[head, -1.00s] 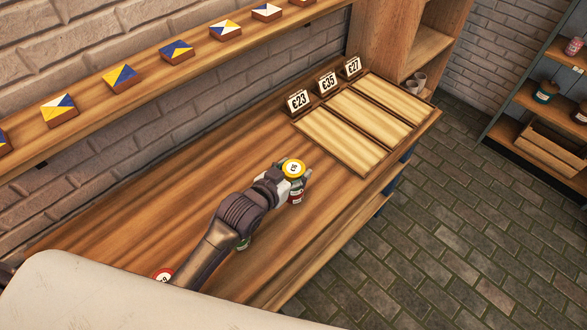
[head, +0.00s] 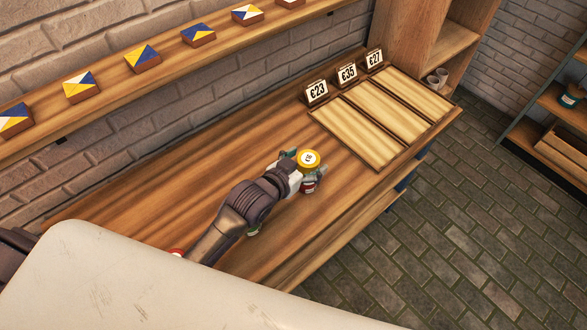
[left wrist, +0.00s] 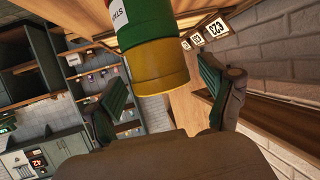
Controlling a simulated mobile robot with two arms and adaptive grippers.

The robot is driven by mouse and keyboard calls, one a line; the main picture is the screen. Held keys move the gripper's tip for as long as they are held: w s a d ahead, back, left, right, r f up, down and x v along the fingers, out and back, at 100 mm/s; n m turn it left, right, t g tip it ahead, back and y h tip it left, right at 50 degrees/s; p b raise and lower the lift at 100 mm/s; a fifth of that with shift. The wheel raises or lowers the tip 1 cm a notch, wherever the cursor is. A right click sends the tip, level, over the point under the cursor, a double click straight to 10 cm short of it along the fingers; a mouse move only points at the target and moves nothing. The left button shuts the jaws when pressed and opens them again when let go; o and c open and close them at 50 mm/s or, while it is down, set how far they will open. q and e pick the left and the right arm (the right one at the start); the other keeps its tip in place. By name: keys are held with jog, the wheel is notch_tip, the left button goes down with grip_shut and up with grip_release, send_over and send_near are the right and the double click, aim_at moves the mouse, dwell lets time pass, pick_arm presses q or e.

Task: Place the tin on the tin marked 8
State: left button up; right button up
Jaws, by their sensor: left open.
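A yellow-lidded tin (head: 308,157) stands upright on the bench, with a dark mark on its lid too small to read surely. A red and white side (head: 309,186) shows below it; I cannot tell whether this is a second tin underneath. My left gripper (head: 305,164) is open, its fingers on either side of the tin. The left wrist view shows the tin's yellow end and green body (left wrist: 158,64) between the spread fingers, with a white label at the top edge. A green tin (head: 254,231) and a red-topped tin (head: 176,253) are mostly hidden by my arm and body.
Pale wooden trays (head: 357,135) with price cards (head: 316,92) lie at the bench's right end. A wall shelf (head: 110,112) with painted blocks runs above the bench.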

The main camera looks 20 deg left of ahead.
pick_arm(q)
jog(key=b+v, duration=0.1)
jog(key=v, duration=1)
